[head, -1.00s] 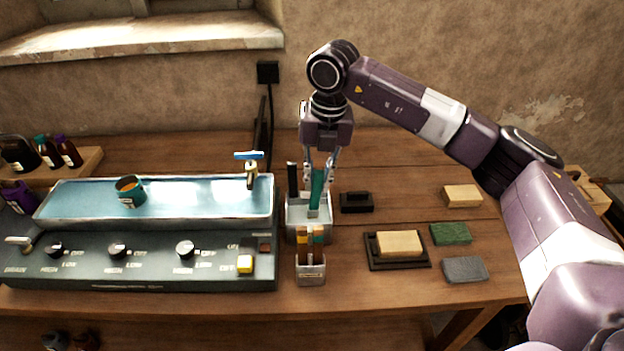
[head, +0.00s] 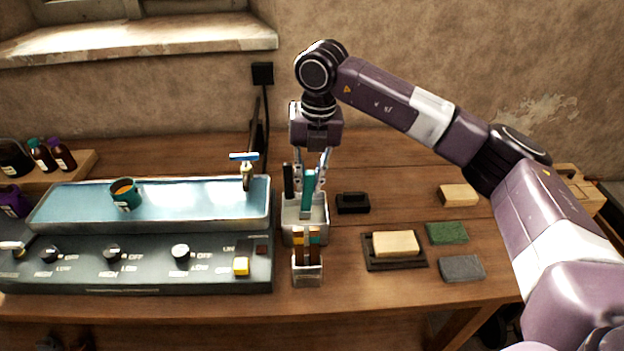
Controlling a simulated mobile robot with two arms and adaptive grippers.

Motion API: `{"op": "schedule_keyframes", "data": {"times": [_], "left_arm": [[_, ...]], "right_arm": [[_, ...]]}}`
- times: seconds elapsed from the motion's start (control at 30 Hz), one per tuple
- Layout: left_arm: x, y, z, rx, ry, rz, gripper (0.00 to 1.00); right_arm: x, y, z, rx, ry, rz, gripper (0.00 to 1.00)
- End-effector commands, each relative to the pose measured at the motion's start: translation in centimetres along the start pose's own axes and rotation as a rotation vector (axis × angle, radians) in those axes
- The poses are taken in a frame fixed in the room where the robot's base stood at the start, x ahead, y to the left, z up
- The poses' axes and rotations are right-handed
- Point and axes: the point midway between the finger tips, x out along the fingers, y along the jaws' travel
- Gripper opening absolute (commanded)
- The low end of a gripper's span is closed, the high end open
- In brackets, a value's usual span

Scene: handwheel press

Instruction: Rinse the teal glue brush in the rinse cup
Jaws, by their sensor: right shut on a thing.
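The teal glue brush (head: 307,190) stands nearly upright, its lower part inside a pale square container (head: 316,222) at the middle of the table. I cannot tell whether this container is the rinse cup, or whether liquid is in it. My right gripper (head: 316,178) comes down from above and is shut on the upper part of the teal brush. A black-handled tool (head: 289,181) stands in the same container, left of the teal brush. The brush's bristles are hidden inside the container. My left gripper is not in view.
A small holder with brown handles (head: 307,272) stands in front. A black block (head: 352,203), sponge tray (head: 395,250) and pads (head: 447,233) lie at right.

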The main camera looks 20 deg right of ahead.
Motion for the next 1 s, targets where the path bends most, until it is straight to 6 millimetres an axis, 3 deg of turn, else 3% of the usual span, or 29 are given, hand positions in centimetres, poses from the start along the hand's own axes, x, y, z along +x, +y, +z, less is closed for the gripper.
{"op": "schedule_keyframes", "data": {"times": [0.17, 0.5, 0.83, 1.0], "left_arm": [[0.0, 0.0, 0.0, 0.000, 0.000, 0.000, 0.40], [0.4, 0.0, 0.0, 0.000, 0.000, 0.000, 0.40], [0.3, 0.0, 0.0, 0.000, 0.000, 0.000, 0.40], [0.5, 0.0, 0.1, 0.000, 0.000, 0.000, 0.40]], "right_arm": [[0.1, 0.8, 0.0, 0.000, -0.001, 0.000, 0.00], [-0.1, -1.1, 0.0, 0.000, -0.001, 0.000, 0.00], [0.0, 0.8, 0.0, -0.001, -0.001, 0.000, 0.00], [0.1, 0.1, 0.1, 0.002, -0.001, -0.001, 0.00]]}}
